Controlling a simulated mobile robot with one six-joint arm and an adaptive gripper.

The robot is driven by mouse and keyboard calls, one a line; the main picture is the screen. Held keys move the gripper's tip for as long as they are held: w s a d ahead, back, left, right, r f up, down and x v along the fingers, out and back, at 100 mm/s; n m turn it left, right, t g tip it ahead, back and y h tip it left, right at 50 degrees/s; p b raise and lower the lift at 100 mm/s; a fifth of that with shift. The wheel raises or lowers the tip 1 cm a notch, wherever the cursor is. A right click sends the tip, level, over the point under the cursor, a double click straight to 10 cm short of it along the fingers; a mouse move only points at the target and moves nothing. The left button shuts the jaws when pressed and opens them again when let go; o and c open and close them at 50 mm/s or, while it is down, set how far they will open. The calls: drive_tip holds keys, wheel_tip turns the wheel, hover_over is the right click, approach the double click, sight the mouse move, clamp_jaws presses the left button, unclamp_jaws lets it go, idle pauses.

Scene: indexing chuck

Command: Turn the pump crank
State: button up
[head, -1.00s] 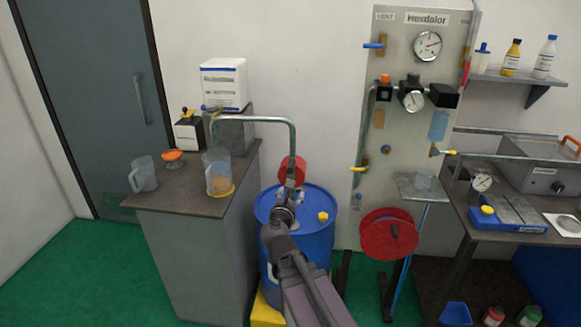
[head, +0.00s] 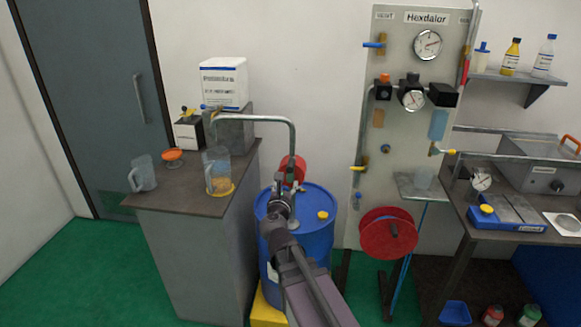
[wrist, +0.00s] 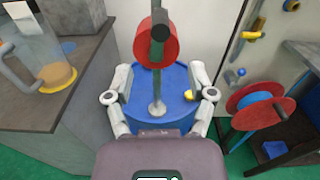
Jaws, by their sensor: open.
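The pump on the blue drum (head: 317,232) has a red round crank body (head: 293,168), with a grey outlet pipe curving left above it. In the wrist view the red crank wheel (wrist: 171,48) stands above the drum, with a dark handle knob (wrist: 160,32) facing me. A pale pump stem (wrist: 157,100) runs down to the drum top. My gripper (wrist: 160,76) is open and empty, with one finger on either side of the stem line and the crank ahead of it. In the head view my gripper (head: 283,186) partly covers the pump below the crank.
A counter (head: 190,196) with a measuring jug (head: 217,168) stands left of the drum. A red reel (head: 378,238) and gauge panel (head: 395,130) stand to the right. A workbench (head: 480,222) is farther right. Green floor is free at front left.

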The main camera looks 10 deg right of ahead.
sight(289, 170)
drive_tip(key=x, duration=1.1)
drive_tip(key=shift+w+f, duration=0.1)
drive_tip(key=shift+w, duration=0.2)
clamp_jaws()
